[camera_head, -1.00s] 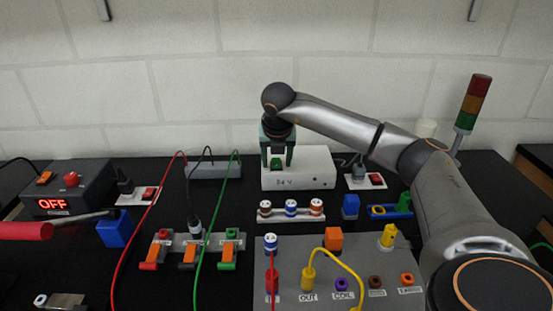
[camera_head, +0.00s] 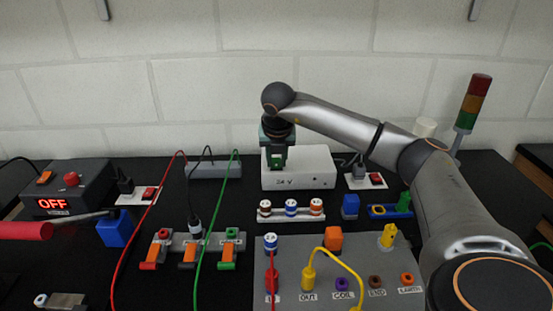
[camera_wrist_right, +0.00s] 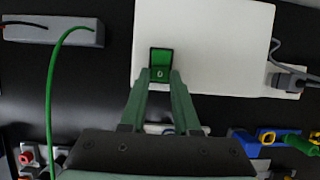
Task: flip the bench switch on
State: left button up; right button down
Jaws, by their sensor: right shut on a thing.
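The white power box (camera_head: 315,170) marked "24 V" stands at the back middle, with a green square switch on its face. The green switch (camera_wrist_right: 161,58) shows in the wrist view, at the tips of my right gripper (camera_wrist_right: 163,76). In the head view my right gripper (camera_head: 277,160) points down in front of the box and hides the switch. Its fingers are drawn in, shut on the green switch. A dark box at the left has a red display (camera_head: 52,204) reading "OFF", an orange switch (camera_head: 46,178) and a red knob (camera_head: 71,179). My left gripper is out of view.
Red and green cables (camera_head: 200,240) arch across the bench at left. A grey panel (camera_head: 390,290) with coloured sockets and plugs stands in front. A stack light (camera_head: 472,103) stands at back right, beyond my right arm. A grey strip (camera_head: 214,171) lies left of the white box.

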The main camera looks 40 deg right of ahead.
jog(key=shift+r, duration=0.1)
jog(key=shift+r+p, duration=0.15)
jog(key=shift+p, duration=0.3)
jog(key=g+p, duration=0.1)
jog(key=p, duration=0.1)
jog(key=g+y+p, duration=0.1)
jog(key=p, duration=0.1)
jog(key=shift+w+d+r+y, duration=0.25)
jog(key=shift+w+r+y, duration=0.05)
jog(key=shift+w, duration=0.05)
jog(key=shift+d+f+g+y+p, duration=0.15)
jog(key=shift+g+y+p, duration=0.15)
jog(key=shift+p, duration=0.45)
jog(key=c, duration=0.6)
grip_release()
jog(key=shift+f, duration=0.1)
jog(key=shift+c, duration=0.2)
